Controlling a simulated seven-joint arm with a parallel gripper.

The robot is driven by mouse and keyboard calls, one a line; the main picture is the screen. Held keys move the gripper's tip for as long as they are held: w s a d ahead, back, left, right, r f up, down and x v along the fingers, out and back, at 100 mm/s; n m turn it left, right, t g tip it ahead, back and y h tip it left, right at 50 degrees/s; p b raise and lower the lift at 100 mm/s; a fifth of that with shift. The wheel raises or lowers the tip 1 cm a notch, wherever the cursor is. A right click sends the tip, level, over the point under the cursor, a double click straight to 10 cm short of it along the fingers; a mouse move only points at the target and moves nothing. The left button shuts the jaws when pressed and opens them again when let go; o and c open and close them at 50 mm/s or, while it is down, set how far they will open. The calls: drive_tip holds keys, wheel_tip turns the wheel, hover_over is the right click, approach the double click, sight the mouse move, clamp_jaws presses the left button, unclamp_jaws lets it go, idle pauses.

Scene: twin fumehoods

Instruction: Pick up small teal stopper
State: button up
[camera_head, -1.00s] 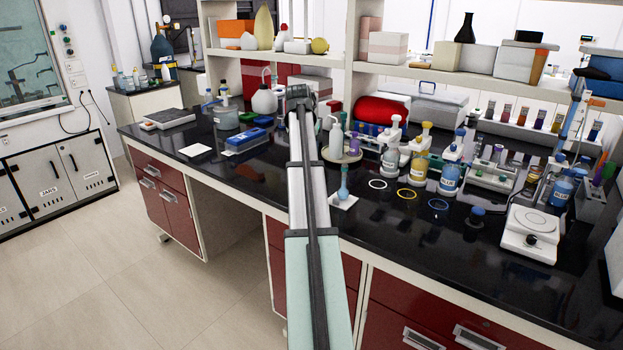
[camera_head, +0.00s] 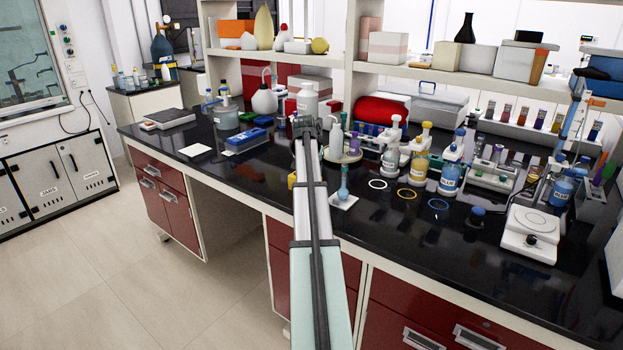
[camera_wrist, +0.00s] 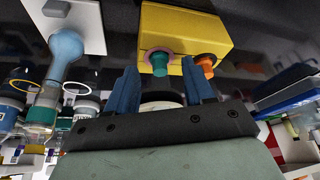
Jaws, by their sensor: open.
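The small teal stopper (camera_wrist: 159,63) sits in a yellow block (camera_wrist: 187,30), with a pinkish ring around its base, in the wrist view. An orange stopper (camera_wrist: 206,64) sits in the same block to its right. My gripper (camera_wrist: 160,70) is open, with one blue finger on each side of the teal stopper in the picture. I see no contact, and cannot tell how far the fingertips are from it. In the head view a sliver of the yellow block (camera_head: 291,181) shows left of my arm. My arm hides the teal stopper and my fingers there.
A blue round-bottomed flask (camera_head: 343,186) stands on a white plate close to the right of my arm. Reagent bottles crowd the right. Bare black bench (camera_head: 240,180) lies left of the yellow block.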

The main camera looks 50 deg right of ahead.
drive_tip(key=shift+d+f, duration=0.2)
drive_tip(key=shift+f, duration=0.3)
drive_tip(key=shift+f, duration=0.1)
clamp_jaws()
